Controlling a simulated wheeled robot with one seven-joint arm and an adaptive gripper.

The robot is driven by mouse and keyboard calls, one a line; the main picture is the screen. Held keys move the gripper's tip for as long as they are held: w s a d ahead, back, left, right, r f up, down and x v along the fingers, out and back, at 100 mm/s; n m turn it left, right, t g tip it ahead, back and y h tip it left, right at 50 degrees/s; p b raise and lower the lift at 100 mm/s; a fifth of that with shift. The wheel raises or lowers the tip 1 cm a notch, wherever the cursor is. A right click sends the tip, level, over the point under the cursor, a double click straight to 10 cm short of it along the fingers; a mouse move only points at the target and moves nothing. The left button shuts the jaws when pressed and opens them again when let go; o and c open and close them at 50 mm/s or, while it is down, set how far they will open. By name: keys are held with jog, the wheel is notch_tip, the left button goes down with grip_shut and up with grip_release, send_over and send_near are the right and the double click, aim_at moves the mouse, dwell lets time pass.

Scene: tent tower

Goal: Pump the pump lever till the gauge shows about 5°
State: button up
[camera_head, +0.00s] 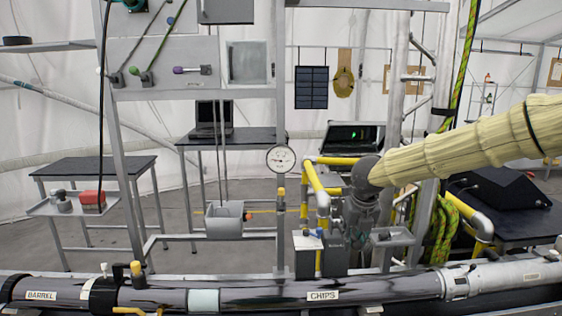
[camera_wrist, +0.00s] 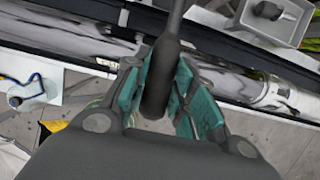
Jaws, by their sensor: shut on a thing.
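The round white gauge (camera_head: 281,158) is on the frame post left of my arm; its needle is too small to read surely. My gripper (camera_head: 358,215) points down in front of the frame, above the long pipe. In the wrist view my gripper (camera_wrist: 163,92) has its teal-padded fingers closed around a dark upright handle (camera_wrist: 158,75), which I take for the pump lever. The handle's thin rod runs up out of the wrist view. In the head view my gripper and arm hide the lever, and its base cannot be made out.
A long dark pipe (camera_head: 240,296) labelled BARREL and CHIPS crosses the front. Yellow pipes (camera_head: 313,175) stand close left of my gripper. A small grey tray (camera_head: 392,236) is right of it. A grey bin (camera_head: 224,220) hangs in the frame. Tables stand behind.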

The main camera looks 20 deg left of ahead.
jog(key=shift+s+d+f+b, duration=0.1)
jog(key=shift+s+f+b, duration=0.1)
jog(key=shift+f, duration=0.55)
jog(key=shift+s+f+b, duration=0.1)
jog(key=shift+f+b, duration=0.05)
jog(key=shift+f, duration=0.7)
jog(key=shift+f+b, duration=0.5)
jog(key=shift+f, duration=1.2)
jog(key=shift+w+r+p, duration=0.2)
jog(key=shift+r+p, duration=1.05)
jog(key=shift+r, duration=0.3)
jog(key=shift+w+r+p, duration=0.15)
jog(key=shift+r+p, duration=1.1)
jog(key=shift+r, duration=0.3)
